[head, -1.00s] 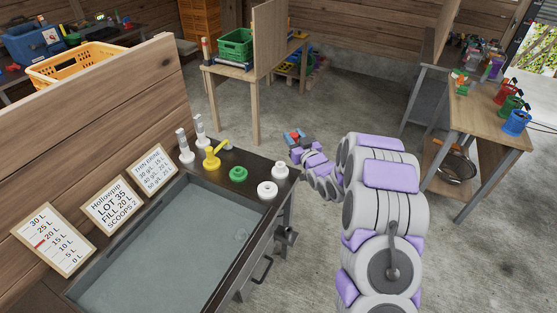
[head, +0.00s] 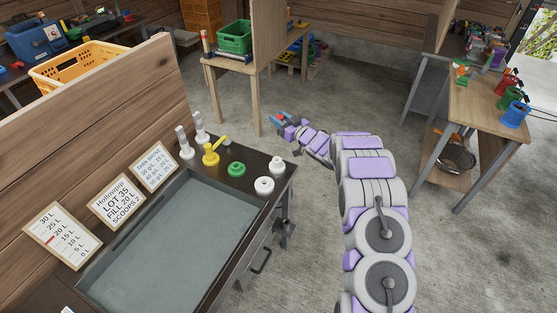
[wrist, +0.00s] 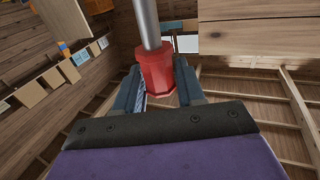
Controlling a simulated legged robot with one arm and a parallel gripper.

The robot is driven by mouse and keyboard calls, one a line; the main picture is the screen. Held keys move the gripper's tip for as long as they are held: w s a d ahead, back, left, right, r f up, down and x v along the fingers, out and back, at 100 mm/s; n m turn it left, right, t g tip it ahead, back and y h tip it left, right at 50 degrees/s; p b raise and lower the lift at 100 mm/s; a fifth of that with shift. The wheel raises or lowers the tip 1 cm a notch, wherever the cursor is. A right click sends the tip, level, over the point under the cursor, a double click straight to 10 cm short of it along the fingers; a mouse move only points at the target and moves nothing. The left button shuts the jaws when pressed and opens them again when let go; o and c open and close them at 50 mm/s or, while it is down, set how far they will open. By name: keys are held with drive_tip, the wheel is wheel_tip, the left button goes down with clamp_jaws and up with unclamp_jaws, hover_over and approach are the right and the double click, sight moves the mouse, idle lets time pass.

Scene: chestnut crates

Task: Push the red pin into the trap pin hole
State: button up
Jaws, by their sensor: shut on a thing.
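The red pin (wrist: 157,72) has a red faceted head and a grey metal shaft that runs up out of the top of the wrist view. My gripper (wrist: 158,88) is shut on its red head, one finger on each side. In the head view, my gripper (head: 283,121) is small, out over the floor beyond the far end of the sink bench, with a bit of red at its tip. I cannot make out the trap pin hole in either view.
The sink bench (head: 262,206) with yellow, green and white fittings stands at left. A wooden table (head: 237,68) with a green crate (head: 235,37) and upright panel stands behind. A side bench (head: 485,110) with coloured containers is at right. Concrete floor between is clear.

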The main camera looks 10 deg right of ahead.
drive_tip(key=shift+d, duration=0.1)
drive_tip(key=f+b, duration=0.3)
drive_tip(key=f, duration=0.4)
drive_tip(key=f+b, duration=0.3)
drive_tip(key=f, duration=0.3)
drive_tip(key=shift+a+f, duration=0.2)
drive_tip(key=shift+f, duration=0.2)
drive_tip(key=shift+a+f, duration=0.2)
drive_tip(key=f, duration=0.1)
drive_tip(key=a+f+b, duration=0.1)
drive_tip(key=f, duration=0.1)
drive_tip(key=shift+s+a+f, duration=0.15)
clamp_jaws()
drive_tip(key=shift+f, duration=0.15)
drive_tip(key=shift+d, duration=0.2)
drive_tip(key=o, duration=0.9)
unclamp_jaws()
drive_tip(key=shift+d, duration=0.25)
drive_tip(key=shift+o, duration=1.4)
drive_tip(key=shift+a, duration=0.3)
